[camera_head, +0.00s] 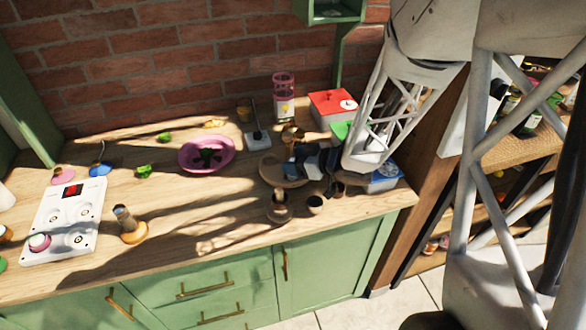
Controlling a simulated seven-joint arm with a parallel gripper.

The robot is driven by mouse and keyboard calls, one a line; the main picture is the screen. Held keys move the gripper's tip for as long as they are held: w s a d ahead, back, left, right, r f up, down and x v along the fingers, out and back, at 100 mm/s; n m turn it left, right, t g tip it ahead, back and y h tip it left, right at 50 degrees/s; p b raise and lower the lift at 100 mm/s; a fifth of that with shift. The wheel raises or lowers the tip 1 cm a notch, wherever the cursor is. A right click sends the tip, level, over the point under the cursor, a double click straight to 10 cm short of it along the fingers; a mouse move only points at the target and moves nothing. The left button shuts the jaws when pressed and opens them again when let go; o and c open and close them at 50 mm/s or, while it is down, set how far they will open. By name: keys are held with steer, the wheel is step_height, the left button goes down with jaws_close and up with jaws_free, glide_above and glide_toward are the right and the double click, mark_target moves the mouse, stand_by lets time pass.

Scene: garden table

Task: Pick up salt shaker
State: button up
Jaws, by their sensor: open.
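My gripper (333,186) is dark and reaches down from the right over the right part of the wooden counter (200,235). It is open, and I see nothing held in it. A small brown, shaker-like item (279,208) stands near the front edge, just left of the gripper and apart from it. A small dark cup (315,204) stands just below the gripper in the picture. Another upright item with a metallic top (126,220) stands on the left. I cannot tell for sure which is the salt shaker. The gripper and arm hide part of the counter behind them.
A round wooden board (270,172) lies beside the gripper. Behind are a brass-coloured item (292,134), a pink-topped jar (284,98) and a red box (333,106). A pink plate (206,153) and a white cooktop (65,220) lie left. The counter's front middle is clear.

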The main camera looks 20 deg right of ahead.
steer(key=shift+w+a+f, duration=0.15)
steer(key=shift+w+a, duration=0.2)
stand_by(0.4)
steer(key=c, duration=1.1)
steer(key=shift+o, duration=0.2)
